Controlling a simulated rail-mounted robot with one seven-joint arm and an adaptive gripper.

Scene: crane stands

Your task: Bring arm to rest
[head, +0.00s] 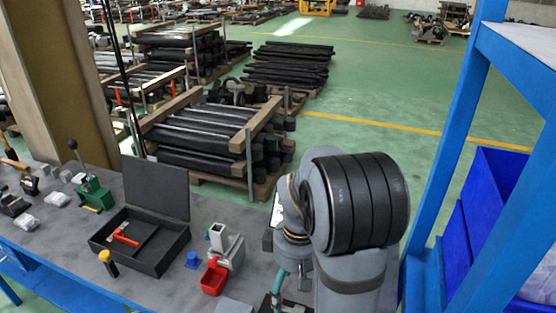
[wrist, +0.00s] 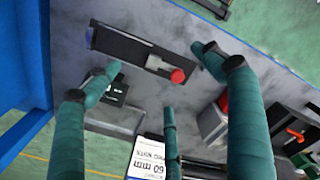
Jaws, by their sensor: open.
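My gripper (wrist: 155,78) has teal fingers spread apart in the wrist view. No object is seen between them. It hangs over the grey worktable (head: 75,250). In the head view only a teal part of it (head: 279,284) shows at the bottom, beside my bent arm, and the rest is hidden. In the wrist view, a black plate with a red knob (wrist: 178,75) lies beyond the fingertips. A white label reading "60 mm" (wrist: 148,158) lies below the fingers. I cannot tell whether any finger touches anything.
An open black case (head: 158,262) holds a red tool. A red bin (head: 214,276), a blue piece (head: 193,260) and a green press (head: 93,193) stand on the table. A blue frame (head: 455,140) with blue crates (head: 497,180) rises at the right. Racks of black bars (head: 200,135) lie behind.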

